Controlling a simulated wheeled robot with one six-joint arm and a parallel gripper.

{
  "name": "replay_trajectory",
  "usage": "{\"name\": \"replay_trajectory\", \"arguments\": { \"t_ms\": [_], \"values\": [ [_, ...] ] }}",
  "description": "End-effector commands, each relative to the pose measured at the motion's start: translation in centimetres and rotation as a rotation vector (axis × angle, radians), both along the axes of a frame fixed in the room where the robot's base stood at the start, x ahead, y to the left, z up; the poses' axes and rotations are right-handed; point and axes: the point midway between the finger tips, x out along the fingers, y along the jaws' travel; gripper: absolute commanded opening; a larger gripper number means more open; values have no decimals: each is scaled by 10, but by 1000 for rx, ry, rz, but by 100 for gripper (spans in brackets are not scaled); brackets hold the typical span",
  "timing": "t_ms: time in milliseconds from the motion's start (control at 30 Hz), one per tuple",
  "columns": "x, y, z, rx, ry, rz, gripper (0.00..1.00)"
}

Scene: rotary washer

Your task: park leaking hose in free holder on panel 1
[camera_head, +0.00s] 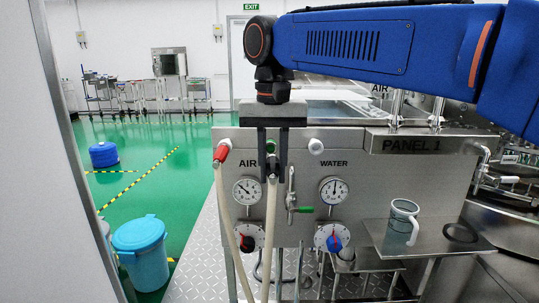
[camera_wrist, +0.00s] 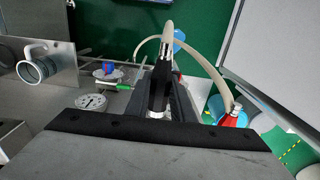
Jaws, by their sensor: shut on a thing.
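My gripper (camera_head: 271,160) is at the front of the PANEL 1 board (camera_head: 375,165), near its middle upper edge. It is shut on a hose (camera_head: 269,225), whose pale tube hangs down past the gauges. In the wrist view the jaws (camera_wrist: 157,95) close around the hose's dark end piece (camera_wrist: 160,80). A small green part (camera_head: 271,146) shows between the fingers in the head view. A white fitting (camera_head: 316,146) with no hose on it is to the right. Whether the held end touches the panel cannot be told.
A red-ended hose (camera_head: 221,152) hangs at the panel's left. A valve with a green handle (camera_head: 300,209) and two gauges (camera_head: 247,191) are close to the held hose. A mug (camera_head: 402,222) stands on the right shelf. A blue bin (camera_head: 142,250) stands at left.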

Motion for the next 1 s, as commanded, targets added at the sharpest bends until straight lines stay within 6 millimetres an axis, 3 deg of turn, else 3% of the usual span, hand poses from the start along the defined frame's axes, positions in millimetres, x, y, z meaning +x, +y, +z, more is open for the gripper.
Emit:
{"name": "replay_trajectory", "arguments": {
  "t_ms": [633,1000],
  "values": [
    [-2,-32,0,0,-1,-1,0],
    [-2,-35,0,0,0,0,0]
  ]
}}
